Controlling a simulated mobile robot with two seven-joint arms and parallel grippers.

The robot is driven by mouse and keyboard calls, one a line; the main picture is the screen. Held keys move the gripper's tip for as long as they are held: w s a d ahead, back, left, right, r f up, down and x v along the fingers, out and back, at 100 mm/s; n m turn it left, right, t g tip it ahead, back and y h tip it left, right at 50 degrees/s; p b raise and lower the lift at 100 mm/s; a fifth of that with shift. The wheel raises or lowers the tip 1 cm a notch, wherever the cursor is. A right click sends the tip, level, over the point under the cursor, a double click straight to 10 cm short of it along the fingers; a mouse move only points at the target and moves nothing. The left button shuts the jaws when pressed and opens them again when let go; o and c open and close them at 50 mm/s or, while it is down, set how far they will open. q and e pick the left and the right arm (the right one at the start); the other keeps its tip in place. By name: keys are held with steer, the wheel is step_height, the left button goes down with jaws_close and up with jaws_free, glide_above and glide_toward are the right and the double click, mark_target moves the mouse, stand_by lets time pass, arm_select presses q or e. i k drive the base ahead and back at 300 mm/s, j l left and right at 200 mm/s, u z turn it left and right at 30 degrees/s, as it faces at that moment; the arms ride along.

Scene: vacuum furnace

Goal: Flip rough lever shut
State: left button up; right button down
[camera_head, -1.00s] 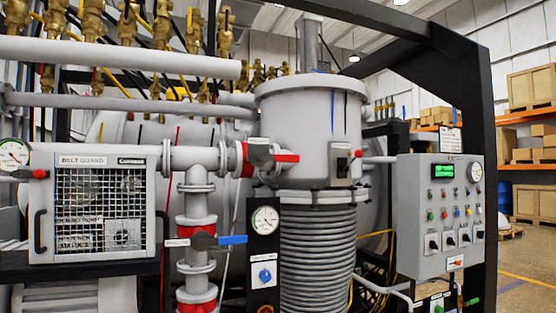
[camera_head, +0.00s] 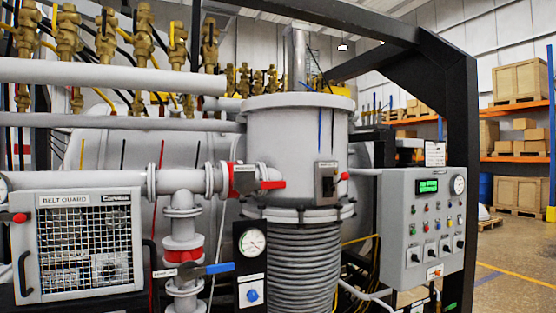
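Two valve levers show on the grey pipework left of the tall grey cylinder. One has a red handle (camera_head: 272,185) pointing right, on the horizontal pipe beside the cylinder. The other has a blue handle (camera_head: 219,268) pointing right, lower down on the vertical pipe. Each has a small white label, the upper one (camera_head: 244,168) and the lower one (camera_head: 165,273). The lettering is too small to read, so I cannot tell which is the rough lever. Neither of my grippers is in view.
The grey cylinder (camera_head: 296,150) stands above ribbed bellows (camera_head: 300,262). A belt guard cage (camera_head: 88,245) is at the left. A control box (camera_head: 428,225) and black frame post (camera_head: 462,130) are at the right. Open floor lies beyond.

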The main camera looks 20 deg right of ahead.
mark_target(276, 184)
steer(key=i+l, duration=1)
steer(key=i, duration=0.15)
steer(key=l+z, duration=0.05)
